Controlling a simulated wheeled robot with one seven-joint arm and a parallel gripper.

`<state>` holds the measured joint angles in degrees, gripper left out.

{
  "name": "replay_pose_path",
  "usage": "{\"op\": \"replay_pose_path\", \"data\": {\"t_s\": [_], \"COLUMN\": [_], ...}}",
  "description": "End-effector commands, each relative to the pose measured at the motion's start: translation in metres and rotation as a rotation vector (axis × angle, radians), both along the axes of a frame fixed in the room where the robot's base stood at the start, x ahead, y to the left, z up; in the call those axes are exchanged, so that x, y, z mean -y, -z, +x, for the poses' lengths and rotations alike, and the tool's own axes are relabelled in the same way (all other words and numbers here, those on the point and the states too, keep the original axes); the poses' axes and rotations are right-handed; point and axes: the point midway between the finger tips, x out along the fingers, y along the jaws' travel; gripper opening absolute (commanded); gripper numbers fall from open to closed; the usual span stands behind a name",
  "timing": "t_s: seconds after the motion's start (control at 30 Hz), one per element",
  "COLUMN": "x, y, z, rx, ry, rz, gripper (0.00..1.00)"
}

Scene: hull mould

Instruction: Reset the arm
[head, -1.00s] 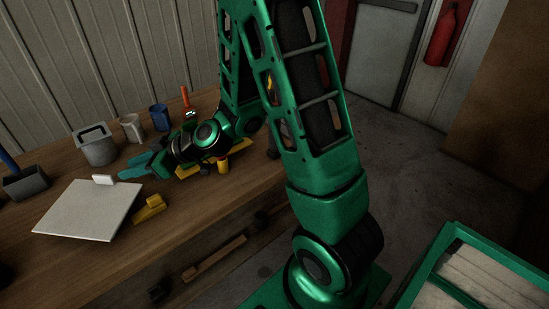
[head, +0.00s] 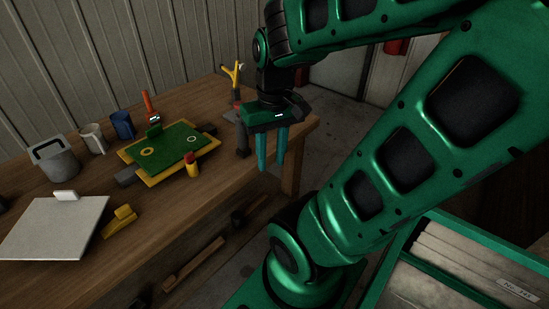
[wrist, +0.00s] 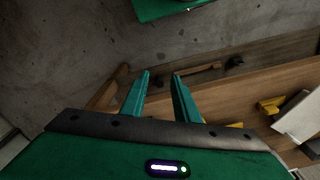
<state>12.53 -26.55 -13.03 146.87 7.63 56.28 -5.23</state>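My gripper (head: 271,166) hangs fingers-down off the right front corner of the wooden workbench (head: 62,262). Its two teal fingers are apart with nothing between them, which the wrist view (wrist: 161,75) also shows. My arm is folded high across the right of the head view. No object is in contact with the fingers.
On the bench are a green board in a yellow frame (head: 168,152), a yellow-and-red cylinder (head: 192,165), a white panel (head: 50,228), a yellow block (head: 119,221), mugs (head: 122,125) and a grey bucket (head: 55,160). A green-rimmed crate (head: 395,252) stands lower right.

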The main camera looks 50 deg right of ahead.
Motion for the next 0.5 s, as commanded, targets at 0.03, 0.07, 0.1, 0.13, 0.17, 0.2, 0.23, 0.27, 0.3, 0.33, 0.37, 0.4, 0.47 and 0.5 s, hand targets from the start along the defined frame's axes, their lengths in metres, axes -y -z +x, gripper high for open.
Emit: {"op": "replay_pose_path", "data": {"t_s": [0.03,0.07,0.1,0.13,0.17,0.2,0.23,0.27,0.3,0.33,0.37,0.4,0.47,0.5], "x": [0.002,-0.002,-0.004,-0.004,-0.004,-0.004,-0.004,-0.004,-0.004,-0.004,-0.004,-0.004,-0.004,-0.004], "y": [-0.004,-0.005,-0.006,-0.007,-0.007,-0.008,-0.008,-0.007,-0.007,-0.007,-0.007,-0.007,-0.007,-0.007], "z": [-0.010,-0.015,-0.020,-0.023,-0.024,-0.026,-0.026,-0.026,-0.026,-0.026,-0.026,-0.026,-0.025,-0.025], "rx": [-0.015,-0.025,-0.034,-0.039,-0.041,-0.045,-0.046,-0.046,-0.046,-0.045,-0.045,-0.045,-0.045,-0.045], "ry": [0.047,0.068,0.090,0.101,0.108,0.113,0.115,0.115,0.114,0.113,0.113,0.112,0.112,0.112], "rz": [0.001,0.002,0.003,0.005,0.005,0.005,0.005,0.005,0.005,0.006,0.006,0.006,0.006,0.006], "gripper": [0.28,0.28,0.28,0.28,0.28,0.28,0.28,0.28,0.28,0.28,0.28,0.28,0.28,0.28]}}
